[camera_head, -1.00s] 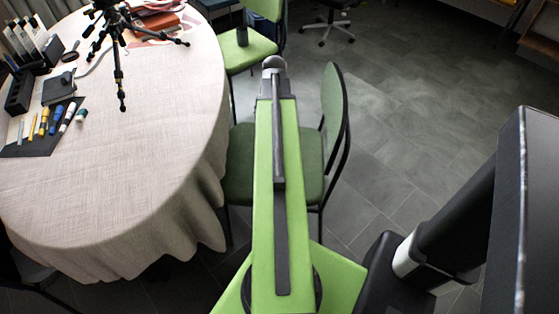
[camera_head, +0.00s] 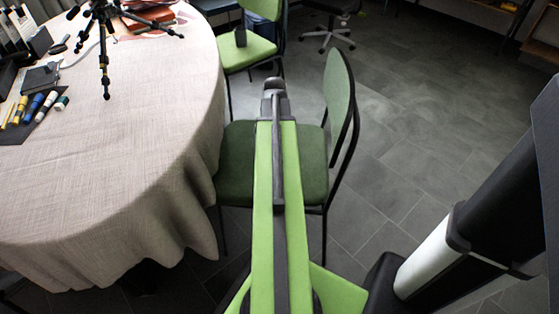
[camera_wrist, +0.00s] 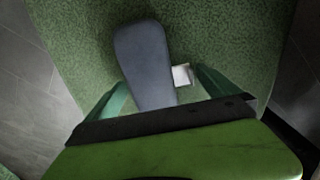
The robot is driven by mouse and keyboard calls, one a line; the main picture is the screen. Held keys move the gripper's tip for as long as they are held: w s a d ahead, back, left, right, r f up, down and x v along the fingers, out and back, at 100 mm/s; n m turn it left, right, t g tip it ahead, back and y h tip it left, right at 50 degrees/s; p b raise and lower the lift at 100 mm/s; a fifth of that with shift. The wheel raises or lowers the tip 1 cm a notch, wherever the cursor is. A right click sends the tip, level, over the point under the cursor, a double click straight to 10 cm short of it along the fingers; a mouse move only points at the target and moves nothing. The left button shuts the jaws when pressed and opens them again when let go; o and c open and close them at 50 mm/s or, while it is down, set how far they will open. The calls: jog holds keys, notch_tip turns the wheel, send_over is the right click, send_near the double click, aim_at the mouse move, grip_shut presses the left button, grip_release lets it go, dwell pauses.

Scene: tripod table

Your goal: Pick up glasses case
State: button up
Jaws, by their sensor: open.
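A long, rounded grey-blue case (camera_wrist: 146,62), which looks like the glasses case, lies on a green chair seat (camera_wrist: 85,45) in the wrist view. My gripper (camera_wrist: 160,80) is open, with one green finger on each side of the case's lower part. The jaws look empty, and I cannot tell whether either finger touches the case. The case's near end is hidden behind the gripper body. In the head view my arm reaches over the near green chair (camera_head: 237,160), and the case does not show on that seat.
A small white piece (camera_wrist: 182,75) lies beside the case. A cloth-covered round table (camera_head: 120,180) stands at left with a tripod (camera_head: 104,50) and several small items. A farther green chair (camera_head: 262,50) holds a dark object (camera_head: 240,37). The grey floor at right is open.

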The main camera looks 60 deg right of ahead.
jog(key=shift+f, duration=0.2)
jog(key=c, duration=1.5)
notch_tip(320, 180, up, 4)
jog(key=p, duration=0.4)
jog(key=shift+d+r+p, duration=0.2)
jog(key=shift+r+p, duration=0.1)
jog(key=shift+p, duration=0.2)
jog(key=d+r+p, duration=0.2)
jog(key=d, duration=0.1)
jog(key=w+d+r+p, duration=0.1)
jog(key=d+r+p, duration=0.1)
jog(key=d, duration=0.2)
jog(key=d+r+p, duration=0.2)
jog(key=d, duration=0.2)
jog(key=shift+w+d+r, duration=0.15)
jog(key=shift+r, duration=0.05)
